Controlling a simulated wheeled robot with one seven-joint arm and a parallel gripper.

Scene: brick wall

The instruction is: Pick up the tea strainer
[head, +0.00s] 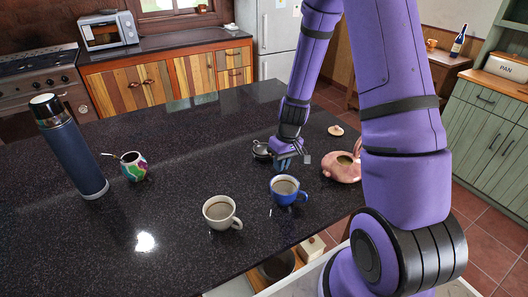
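A small dark metallic round thing (261,150), which looks like the tea strainer, sits on the dark speckled counter (190,130) near its middle right. My gripper (287,161) points down just to the right of it, low over the counter. The gripper overlaps its right side in this view. I cannot tell whether they touch, or whether the fingers are open or shut. A small grey piece (308,159) shows at the right of the gripper; I cannot tell what it is.
A blue cup (289,197) and a white cup (218,225) stand in front of my gripper. A pink teapot (340,172) stands to the right, its lid (336,130) behind it. A blue flask (75,160) and a colourful gourd cup (134,172) stand left. The counter's middle is clear.

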